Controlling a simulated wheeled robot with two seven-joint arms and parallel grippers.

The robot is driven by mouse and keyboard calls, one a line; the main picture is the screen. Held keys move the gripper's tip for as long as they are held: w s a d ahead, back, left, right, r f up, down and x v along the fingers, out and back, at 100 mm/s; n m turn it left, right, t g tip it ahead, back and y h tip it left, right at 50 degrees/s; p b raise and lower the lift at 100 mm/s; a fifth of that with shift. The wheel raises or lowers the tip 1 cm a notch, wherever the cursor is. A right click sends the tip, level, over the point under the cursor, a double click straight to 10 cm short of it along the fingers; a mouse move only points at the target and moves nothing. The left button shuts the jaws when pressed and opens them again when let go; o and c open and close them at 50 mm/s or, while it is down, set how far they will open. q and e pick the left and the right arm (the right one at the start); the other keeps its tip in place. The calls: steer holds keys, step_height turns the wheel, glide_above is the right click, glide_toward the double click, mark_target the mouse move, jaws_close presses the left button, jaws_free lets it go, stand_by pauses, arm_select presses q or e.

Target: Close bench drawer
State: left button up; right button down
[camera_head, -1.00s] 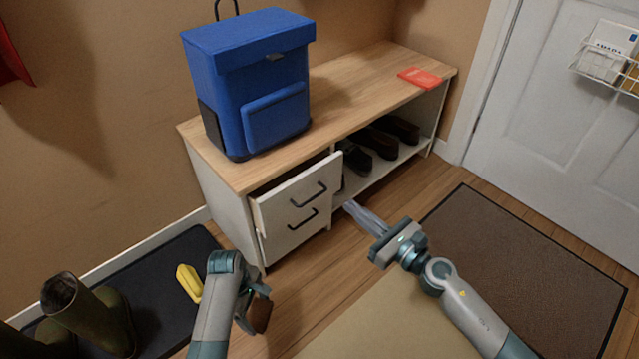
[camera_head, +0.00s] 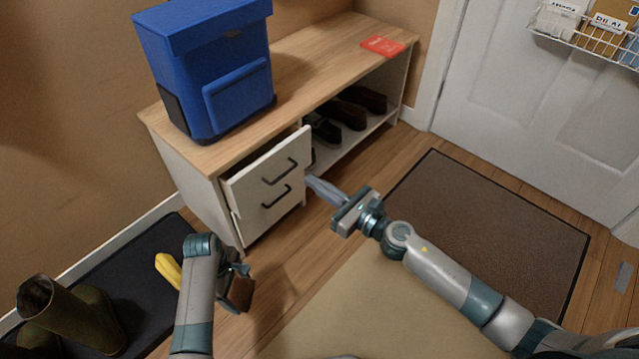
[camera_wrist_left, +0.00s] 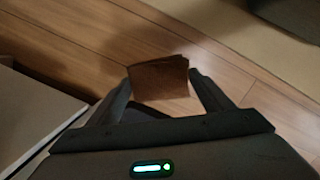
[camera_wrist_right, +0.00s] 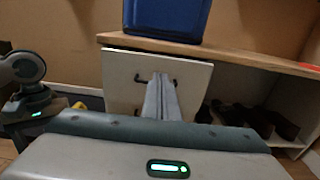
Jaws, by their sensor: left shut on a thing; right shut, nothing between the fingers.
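The bench (camera_head: 205,155) has a wooden top and white sides. Its upper drawer (camera_head: 277,152) is white with a dark handle and stands partly pulled out; a second handle sits on the lower front (camera_head: 265,215). In the right wrist view the drawer front (camera_wrist_right: 125,75) faces the camera. My right gripper (camera_head: 310,181) is shut and empty, its fingertips near the right edge of the drawer front; whether they touch it I cannot tell. My left gripper (camera_head: 243,285) is shut on a brown wallet-like thing (camera_wrist_left: 158,80) above the floor, in front of the bench.
A blue backpack (camera_head: 210,70) and a red booklet (camera_head: 383,46) are on the bench top. Dark shoes (camera_head: 345,115) stand in the open shelf. Green boots (camera_head: 75,315) and a yellow thing (camera_head: 168,268) are on the dark mat at left. A brown doormat (camera_head: 480,220) lies at right.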

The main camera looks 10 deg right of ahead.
mark_target(276, 153)
arm_select(q)
steer(key=shift+f+b, duration=0.75)
arm_select(e)
steer(key=x, duration=1.1)
steer(key=shift+w+a, duration=0.1)
arm_select(q)
steer(key=shift+f+b, duration=0.45)
steer(key=shift+f, duration=0.05)
arm_select(e)
steer(key=x, duration=0.4)
arm_select(q)
steer(key=shift+d, duration=0.1)
arm_select(e)
steer(key=shift+w+a, duration=0.1)
steer(key=shift+w, duration=0.05)
arm_select(q)
steer(key=shift+r, duration=0.1)
arm_select(e)
steer(key=shift+r, duration=0.2)
steer(key=shift+r, duration=0.1)
arm_select(q)
steer(key=shift+s, duration=0.1)
